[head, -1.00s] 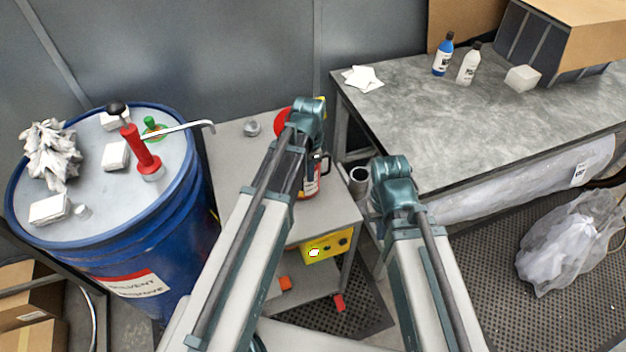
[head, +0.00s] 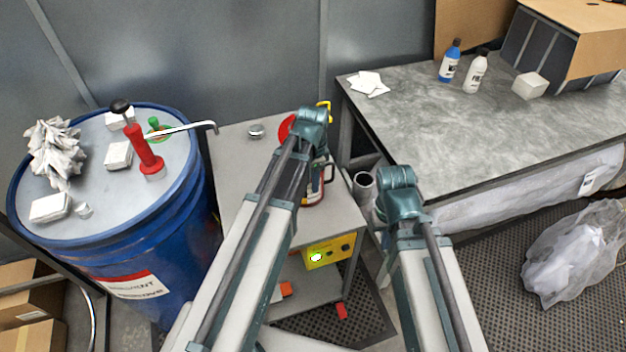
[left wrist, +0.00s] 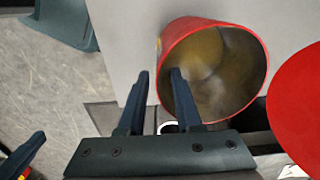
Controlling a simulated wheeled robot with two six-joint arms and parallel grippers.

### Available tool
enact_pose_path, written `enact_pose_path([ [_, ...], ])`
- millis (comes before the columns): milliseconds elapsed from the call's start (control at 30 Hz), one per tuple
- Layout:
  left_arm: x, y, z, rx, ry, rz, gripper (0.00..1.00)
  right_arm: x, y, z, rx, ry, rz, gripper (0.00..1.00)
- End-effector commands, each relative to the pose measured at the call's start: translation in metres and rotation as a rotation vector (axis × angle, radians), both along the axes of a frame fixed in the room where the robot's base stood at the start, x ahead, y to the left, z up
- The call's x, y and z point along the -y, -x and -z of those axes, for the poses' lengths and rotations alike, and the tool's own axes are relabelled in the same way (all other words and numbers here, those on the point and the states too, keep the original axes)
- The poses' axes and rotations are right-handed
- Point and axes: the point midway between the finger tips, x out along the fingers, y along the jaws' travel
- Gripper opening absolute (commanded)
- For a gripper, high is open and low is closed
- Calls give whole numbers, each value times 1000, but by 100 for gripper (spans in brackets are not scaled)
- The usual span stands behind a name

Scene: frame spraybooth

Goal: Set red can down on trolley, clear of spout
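The red can (head: 314,190) stands upright, as far as I can see, on the grey trolley (head: 237,165), partly hidden behind my left arm. In the left wrist view its round open top (left wrist: 215,70) faces the camera. My left gripper (left wrist: 160,75) is at the can's rim, one finger outside the wall and one overlapping the opening. The fingers are slightly apart; whether they pinch anything is unclear. The spout (head: 190,128) reaches from the red pump (head: 142,150) on the blue drum over the trolley's left edge, apart from the can.
A red disc (left wrist: 300,105) is close beside the can. A small grey metal piece (head: 256,131) lies on the trolley top. A yellow box (head: 330,252) is below. The grey bench (head: 470,130) with bottles stands right. The trolley top left of my arm is mostly clear.

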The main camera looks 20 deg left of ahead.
Motion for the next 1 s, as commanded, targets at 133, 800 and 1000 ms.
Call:
enact_pose_path([
  [133,0,0,-3,0,0,0,33,0,0,-3,0,0,0,0],
  [800,0,0,-86,0,0,0,33,0,0,-86,0,0,-1,0],
  [1000,0,0,-114,0,0,0,33,0,0,-114,0,0,-1,0],
])
